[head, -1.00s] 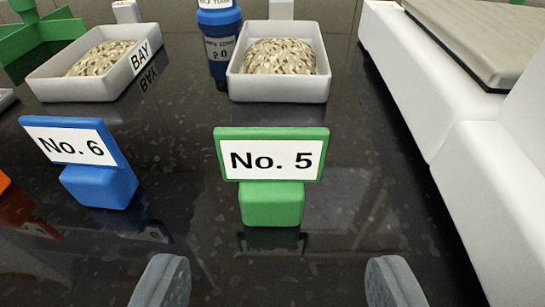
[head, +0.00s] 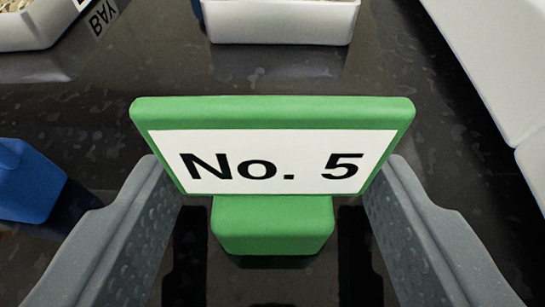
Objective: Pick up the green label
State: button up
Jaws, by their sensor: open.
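The green label (head: 272,226) stands upright on the dark counter, with a white face reading "No. 5" and a green block base. My gripper (head: 275,205) is open, with one grey finger on each side of the label. The label's wide plate reaches out to both fingertips and overlaps them in the picture. The narrower base has a dark gap to each finger. I cannot tell whether the fingers touch the plate.
Part of a blue label (head: 28,182) stands left of my left finger. A white tray (head: 280,22) stands behind the green label, and another tray (head: 30,28) is at the upper left. A white housing (head: 490,70) borders the right side. The counter between is clear.

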jog(key=c, duration=0.7)
jog(key=shift+c, duration=0.2)
jog(key=shift+r, duration=0.1)
